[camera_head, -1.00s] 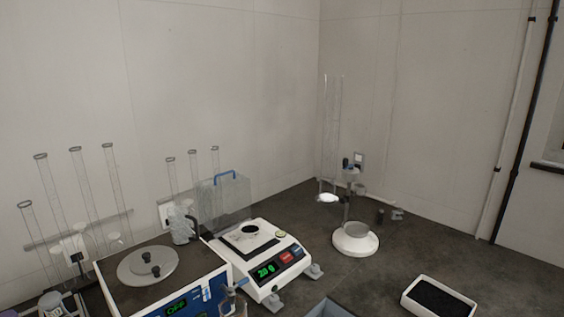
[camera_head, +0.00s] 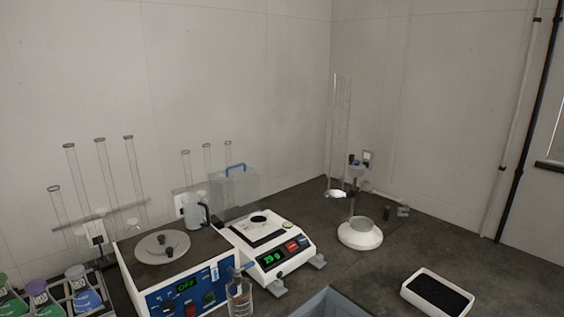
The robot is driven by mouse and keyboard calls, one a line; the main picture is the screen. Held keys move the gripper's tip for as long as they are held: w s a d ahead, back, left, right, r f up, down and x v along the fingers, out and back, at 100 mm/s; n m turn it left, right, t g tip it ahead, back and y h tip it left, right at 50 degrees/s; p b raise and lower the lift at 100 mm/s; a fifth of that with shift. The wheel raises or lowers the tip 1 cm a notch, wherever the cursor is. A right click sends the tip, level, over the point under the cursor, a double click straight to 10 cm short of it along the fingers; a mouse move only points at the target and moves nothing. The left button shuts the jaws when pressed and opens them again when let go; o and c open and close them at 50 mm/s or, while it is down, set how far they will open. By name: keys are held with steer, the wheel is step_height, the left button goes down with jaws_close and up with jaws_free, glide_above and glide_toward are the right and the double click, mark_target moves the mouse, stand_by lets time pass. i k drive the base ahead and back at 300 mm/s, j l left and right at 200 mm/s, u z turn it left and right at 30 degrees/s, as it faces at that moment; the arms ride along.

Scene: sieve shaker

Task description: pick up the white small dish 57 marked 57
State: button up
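I cannot make out any dish with a readable 57 mark. A round white dish-like base (camera_head: 360,236) with a grey top stands on the dark bench at right of centre, beside a thin upright stand. No number shows on it. A small white piece (camera_head: 336,194) shows at the foot of the tall clear tube; I cannot tell what it is. My gripper is not in view.
A balance (camera_head: 266,244) with a lit display stands beside a blue-fronted machine (camera_head: 180,289). Coloured flasks (camera_head: 84,292) stand lower left.

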mark_target(258, 220)
steer(key=k+j+u, duration=0.1)
steer(key=i+z, duration=0.15)
steer(key=i, duration=0.55)
steer(key=i+j+z, duration=0.2)
steer(key=i, duration=0.45)
